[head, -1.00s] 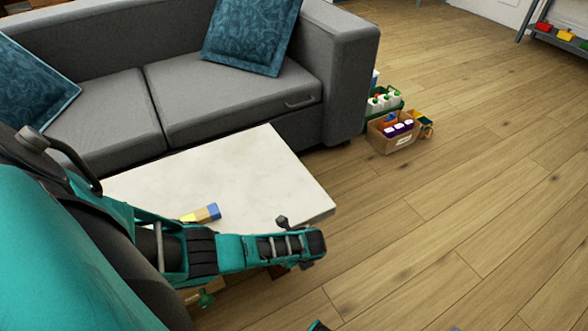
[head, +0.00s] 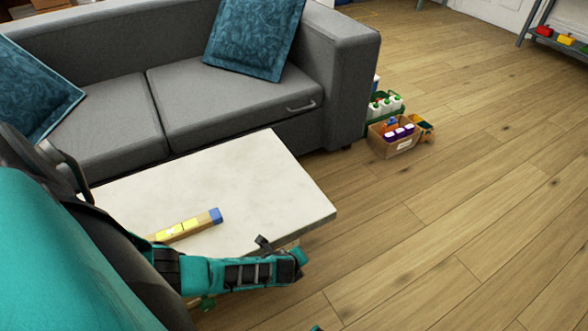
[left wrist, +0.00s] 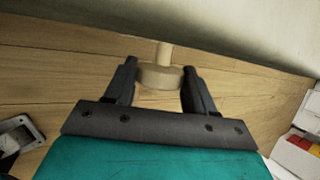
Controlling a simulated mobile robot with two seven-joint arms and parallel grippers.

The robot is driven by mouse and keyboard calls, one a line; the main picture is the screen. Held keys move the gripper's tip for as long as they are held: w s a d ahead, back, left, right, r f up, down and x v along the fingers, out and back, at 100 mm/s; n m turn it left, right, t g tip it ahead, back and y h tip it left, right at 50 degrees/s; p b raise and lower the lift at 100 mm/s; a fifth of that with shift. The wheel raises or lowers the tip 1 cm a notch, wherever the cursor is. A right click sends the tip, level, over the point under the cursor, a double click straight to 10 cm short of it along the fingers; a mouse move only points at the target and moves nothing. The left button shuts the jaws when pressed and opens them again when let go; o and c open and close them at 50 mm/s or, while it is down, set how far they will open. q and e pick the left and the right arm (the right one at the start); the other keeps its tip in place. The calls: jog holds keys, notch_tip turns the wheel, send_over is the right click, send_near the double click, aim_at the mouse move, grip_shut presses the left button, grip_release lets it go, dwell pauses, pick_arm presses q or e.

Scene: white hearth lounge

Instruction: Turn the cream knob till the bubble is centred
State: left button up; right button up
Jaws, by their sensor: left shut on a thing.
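The cream knob (left wrist: 160,76) shows in the left wrist view, a short round disc on a pale stem below the underside of the table. My left gripper (left wrist: 159,68) has one dark finger on each side of the knob and is shut on it. In the head view my left arm reaches along the near side of the white table, and the knob is hidden there. A spirit level (head: 186,226) with a yellow window and blue end lies on the white tabletop (head: 250,190). Its bubble is too small to make out. My right gripper is out of view.
A grey sofa (head: 225,105) with blue cushions stands behind the table. A cardboard box (head: 396,146) and a green crate (head: 372,114) with bottles sit on the floor beside it.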

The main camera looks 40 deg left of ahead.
pick_arm(q)
jog(key=shift+s+t, duration=0.1)
jog(key=shift+t, duration=0.2)
jog(key=o, duration=1)
jog(key=shift+o, duration=0.2)
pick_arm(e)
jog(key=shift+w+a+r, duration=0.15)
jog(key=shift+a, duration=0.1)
pick_arm(q)
jog(key=p+v, duration=0.7)
jog(key=v, duration=0.5)
jog(key=shift+s+r+p, duration=0.25)
jog(key=shift+r+p, duration=0.1)
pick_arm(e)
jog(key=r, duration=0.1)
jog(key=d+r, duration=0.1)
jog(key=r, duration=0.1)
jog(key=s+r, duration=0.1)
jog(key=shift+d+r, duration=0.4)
pick_arm(q)
jog(key=shift+a, duration=0.15)
